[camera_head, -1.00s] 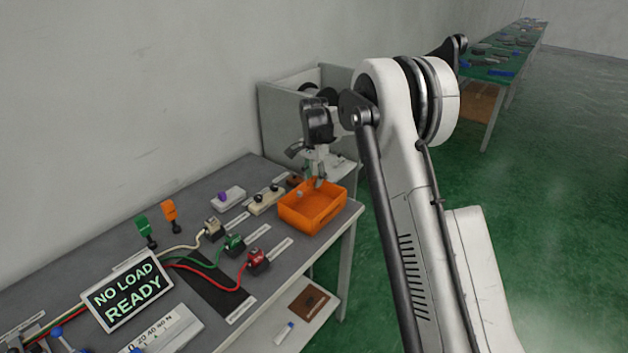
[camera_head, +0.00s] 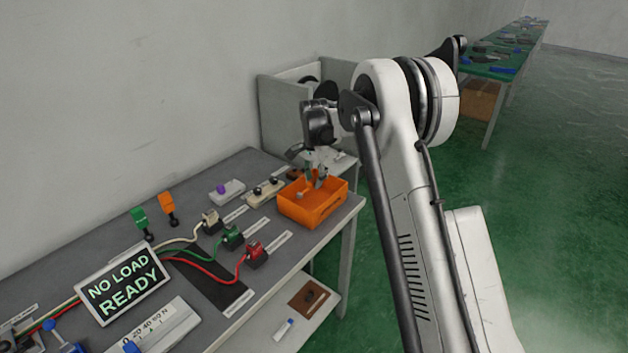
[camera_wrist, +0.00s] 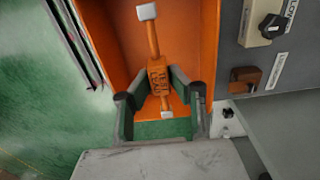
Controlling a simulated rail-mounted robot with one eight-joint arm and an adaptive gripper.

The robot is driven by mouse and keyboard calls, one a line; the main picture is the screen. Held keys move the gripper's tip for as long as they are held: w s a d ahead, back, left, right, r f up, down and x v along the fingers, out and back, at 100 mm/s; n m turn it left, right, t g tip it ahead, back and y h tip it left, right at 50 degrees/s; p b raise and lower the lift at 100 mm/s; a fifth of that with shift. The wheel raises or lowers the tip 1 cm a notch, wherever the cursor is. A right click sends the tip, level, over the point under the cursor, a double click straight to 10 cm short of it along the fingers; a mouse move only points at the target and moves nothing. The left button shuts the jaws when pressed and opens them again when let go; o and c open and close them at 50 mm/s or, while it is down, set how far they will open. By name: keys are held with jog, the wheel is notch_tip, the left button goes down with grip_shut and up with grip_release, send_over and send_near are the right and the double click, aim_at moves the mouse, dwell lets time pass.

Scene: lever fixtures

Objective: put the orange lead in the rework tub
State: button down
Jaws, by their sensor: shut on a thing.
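The orange lead (camera_wrist: 157,75) shows in the wrist view as a slim orange piece with a thicker marked body and pale ends. My gripper (camera_wrist: 160,78) is shut on its body, with one dark finger on each side. In the wrist view the lead appears over the interior of the orange rework tub (camera_wrist: 199,30); I cannot tell whether it touches the floor of the tub. In the head view my gripper (camera_head: 317,180) points down at the back part of the tub (camera_head: 318,208), which stands at the right end of the bench. The lead is hard to make out there.
Small labelled fixtures (camera_head: 265,192) stand on the bench left of the tub. Red, green and cream plugs with cables (camera_head: 232,238) lie nearer the sign (camera_head: 124,284). A grey partitioned box (camera_head: 285,120) stands behind my gripper. The bench's right edge is close to the tub.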

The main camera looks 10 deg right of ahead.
jog(key=c, duration=1)
grip_release()
jog(key=shift+c, duration=0.2)
jog(key=shift+r, duration=0.15)
jog(key=shift+r+p, duration=0.85)
jog(key=shift+r, duration=1.5)
jog(key=shift+r, duration=0.1)
